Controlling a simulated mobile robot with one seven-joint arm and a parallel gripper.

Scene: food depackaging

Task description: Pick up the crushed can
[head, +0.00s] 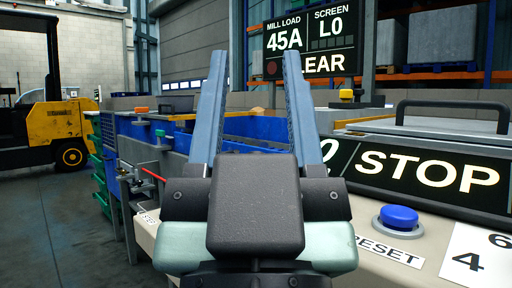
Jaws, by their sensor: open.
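My gripper (254,56) fills the middle of the head view, seen from behind. Its two long blue-grey fingers stand apart and point forward and up, away from me. The space between them shows no object, only the background. No crushed can is recognisable in this view. My gripper's dark body hides part of the surface behind it.
Blue bins (168,131) stand beyond and left of my gripper, with green crates (100,178) at their left. A beige panel on the right carries a blue button (398,217), a STOP sign (428,172) and a handled lid. A yellow forklift (55,121) stands far left; the floor there is open.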

